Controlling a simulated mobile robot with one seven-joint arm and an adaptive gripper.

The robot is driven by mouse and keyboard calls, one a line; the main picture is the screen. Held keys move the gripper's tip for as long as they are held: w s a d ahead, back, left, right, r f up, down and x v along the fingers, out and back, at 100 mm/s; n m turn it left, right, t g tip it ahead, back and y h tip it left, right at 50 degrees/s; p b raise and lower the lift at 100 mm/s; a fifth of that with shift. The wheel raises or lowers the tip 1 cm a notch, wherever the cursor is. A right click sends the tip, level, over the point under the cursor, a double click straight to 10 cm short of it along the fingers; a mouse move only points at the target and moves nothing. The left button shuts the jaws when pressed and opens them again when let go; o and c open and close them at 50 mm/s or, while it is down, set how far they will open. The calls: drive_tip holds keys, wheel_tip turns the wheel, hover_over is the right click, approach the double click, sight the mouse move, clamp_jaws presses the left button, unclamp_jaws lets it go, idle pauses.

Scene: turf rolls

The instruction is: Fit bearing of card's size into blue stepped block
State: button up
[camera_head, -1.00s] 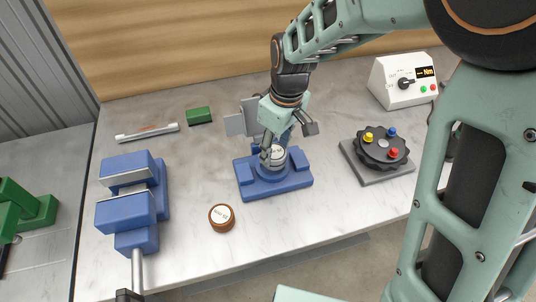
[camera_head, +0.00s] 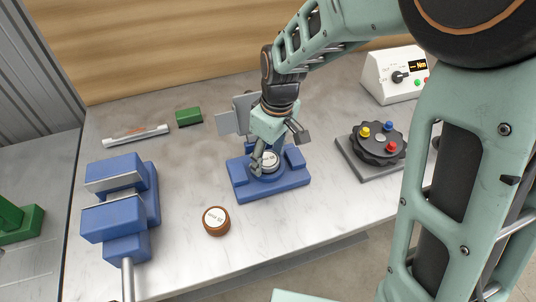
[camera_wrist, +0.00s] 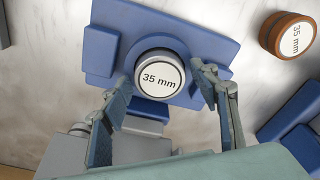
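The blue stepped block (camera_head: 240,181) stands on the bench below my gripper (camera_head: 279,152). A silver-rimmed round bearing (camera_head: 270,159) with a white top sits in the block's round socket; in the wrist view the bearing (camera_wrist: 160,75) reads "35 mm". My gripper's fingers are spread on either side of it, with a visible gap from its rim. The block also shows in the wrist view (camera_wrist: 205,42). The socket's depth and the bearing's underside are hidden. A brown puck (camera_head: 216,221) lies to the front left; its label reads "35 mm" in the wrist view (camera_wrist: 288,36).
A blue vise (camera_head: 115,220) stands at the left. A green block (camera_head: 188,117) and a white bar tool (camera_head: 135,134) lie at the back left. Grey plates (camera_head: 238,118) stand behind the block. A knobbed fixture (camera_head: 378,144) and an Nm meter (camera_head: 395,75) are at the right.

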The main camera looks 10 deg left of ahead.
sight(273, 162)
drive_tip(key=shift+r, duration=0.15)
drive_tip(key=r, duration=0.4)
drive_tip(key=d+r, duration=0.1)
drive_tip(key=r, duration=0.7)
drive_tip(key=shift+s+d, duration=0.15)
drive_tip(key=shift+s, duration=0.15)
